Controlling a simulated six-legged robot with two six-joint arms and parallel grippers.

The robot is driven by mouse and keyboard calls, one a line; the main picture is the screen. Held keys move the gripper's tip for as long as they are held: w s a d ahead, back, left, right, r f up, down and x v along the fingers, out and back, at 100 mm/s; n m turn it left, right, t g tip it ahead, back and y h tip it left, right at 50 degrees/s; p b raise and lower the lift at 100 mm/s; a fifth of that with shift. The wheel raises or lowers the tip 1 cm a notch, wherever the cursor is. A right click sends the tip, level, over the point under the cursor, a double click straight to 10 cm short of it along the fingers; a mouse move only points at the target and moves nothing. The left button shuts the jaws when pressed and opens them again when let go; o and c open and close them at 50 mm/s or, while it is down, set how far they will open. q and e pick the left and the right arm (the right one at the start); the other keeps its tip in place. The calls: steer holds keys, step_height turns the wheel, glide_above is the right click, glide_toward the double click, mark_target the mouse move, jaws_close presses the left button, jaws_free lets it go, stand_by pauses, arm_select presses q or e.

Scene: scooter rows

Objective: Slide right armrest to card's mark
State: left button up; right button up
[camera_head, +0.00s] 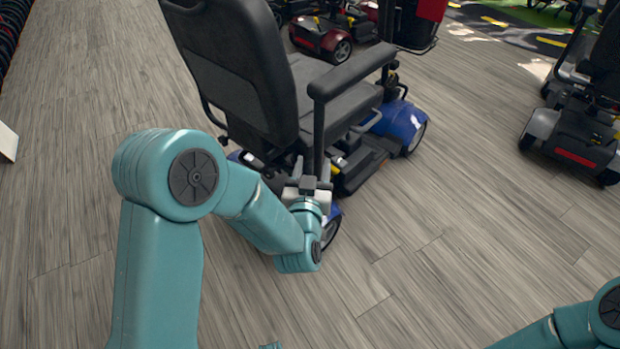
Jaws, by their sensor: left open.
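A blue mobility scooter with a black seat (235,70) stands in the middle of the view, its backrest toward me. Its near-side armrest, the right one, has a black pad (352,72) on an upright black post (319,135). My left gripper (309,184) is open at the lower end of this post, beside the seat's base. I cannot tell whether its fingers touch the post. The lower armrest mount is hidden behind the gripper and wrist. I cannot make out a card or its mark. My right arm shows at the bottom right; its gripper is outside the view.
A grey scooter (575,135) stands at the right, and a dark red one (325,36) is behind the blue scooter. A white panel edge (8,142) shows at the far left. The wood floor (430,265) in front and to the right is clear.

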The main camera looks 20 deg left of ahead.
arm_select(q)
steer(key=v, duration=0.5)
steer(key=shift+w, duration=0.1)
